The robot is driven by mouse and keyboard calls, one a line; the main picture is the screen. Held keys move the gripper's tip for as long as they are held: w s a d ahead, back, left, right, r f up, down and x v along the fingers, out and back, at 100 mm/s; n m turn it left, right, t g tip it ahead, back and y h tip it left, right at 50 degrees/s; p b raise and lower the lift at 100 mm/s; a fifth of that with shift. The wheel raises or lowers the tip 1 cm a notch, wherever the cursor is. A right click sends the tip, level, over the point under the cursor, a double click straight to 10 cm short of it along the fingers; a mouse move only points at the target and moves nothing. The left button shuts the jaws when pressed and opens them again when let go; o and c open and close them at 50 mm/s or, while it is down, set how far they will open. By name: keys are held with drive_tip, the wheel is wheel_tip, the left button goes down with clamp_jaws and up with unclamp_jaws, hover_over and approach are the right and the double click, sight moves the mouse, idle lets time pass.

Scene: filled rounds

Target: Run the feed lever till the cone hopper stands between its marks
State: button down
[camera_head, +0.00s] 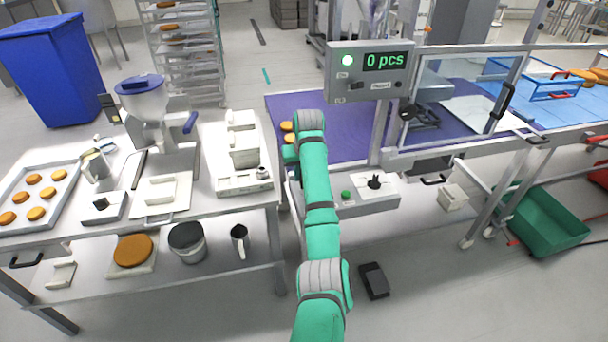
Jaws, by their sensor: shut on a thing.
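The cone hopper (146,103) is a pale metal cone with a blue top, on a stand at the back of the left table. A blue lever handle (190,123) sticks out at its right side; I cannot tell for sure that it is the feed lever. The level in the hopper and its marks are too small to make out. My arm rises from the bottom middle and bends over by the purple belt, well to the right of the hopper. My gripper and what it holds are hidden behind my own arm.
A tray (72,178) of orange-brown rounds lies on the left table. A counter box (370,72) reads 0 pcs above the purple belt (345,145). A control panel (372,184) has a green button and a black knob. A green crate (545,225) stands right.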

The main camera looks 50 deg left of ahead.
drive_tip(key=shift+s+a, duration=0.1)
drive_tip(key=c, duration=1.7)
unclamp_jaws()
drive_tip(key=v, duration=1)
drive_tip(key=shift+r, duration=0.35)
